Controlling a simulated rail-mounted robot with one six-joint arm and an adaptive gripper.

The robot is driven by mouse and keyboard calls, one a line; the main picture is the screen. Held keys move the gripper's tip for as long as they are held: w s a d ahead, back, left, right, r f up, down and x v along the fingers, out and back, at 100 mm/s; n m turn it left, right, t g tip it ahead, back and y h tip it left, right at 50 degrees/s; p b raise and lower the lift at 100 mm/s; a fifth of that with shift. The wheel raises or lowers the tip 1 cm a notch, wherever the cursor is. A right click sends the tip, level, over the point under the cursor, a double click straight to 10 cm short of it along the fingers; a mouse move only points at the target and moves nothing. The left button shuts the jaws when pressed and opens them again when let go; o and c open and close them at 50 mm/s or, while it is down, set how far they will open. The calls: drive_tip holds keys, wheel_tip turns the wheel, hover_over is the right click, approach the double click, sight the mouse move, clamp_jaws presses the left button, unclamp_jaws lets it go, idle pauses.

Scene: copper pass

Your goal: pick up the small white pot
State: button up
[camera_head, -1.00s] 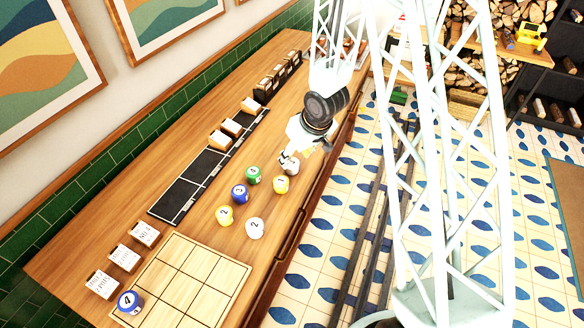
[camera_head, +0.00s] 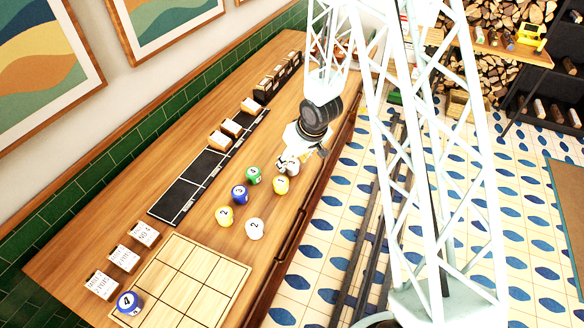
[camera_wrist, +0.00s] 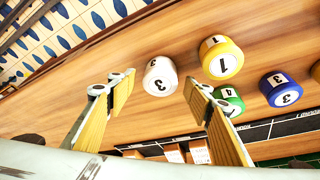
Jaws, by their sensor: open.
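A white pot marked 3 (camera_wrist: 160,76) stands upright on the wooden counter in the wrist view. It lies just beyond my gripper (camera_wrist: 160,90), near the line between the two fingertips. The fingers are apart, with nothing held between them. In the head view my gripper (camera_head: 289,160) is low over the counter at this pot, and the arm partly hides it. A second white pot, marked 2 (camera_head: 254,229), stands nearer the wooden grid board. I cannot tell from the views which white pot is smaller.
A yellow pot marked 1 (camera_wrist: 221,57) stands close beside the white 3 pot. A green pot (camera_wrist: 229,100) and a blue pot (camera_wrist: 281,88) are just past it. Another yellow pot (camera_head: 225,216), a grid board (camera_head: 205,285) and dark trays (camera_head: 178,200) lie farther off.

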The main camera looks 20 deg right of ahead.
drive_tip(key=shift+w+a+f, duration=0.1)
drive_tip(key=shift+w+f, duration=0.15)
drive_tip(key=shift+f, duration=0.4)
drive_tip(key=c, duration=1)
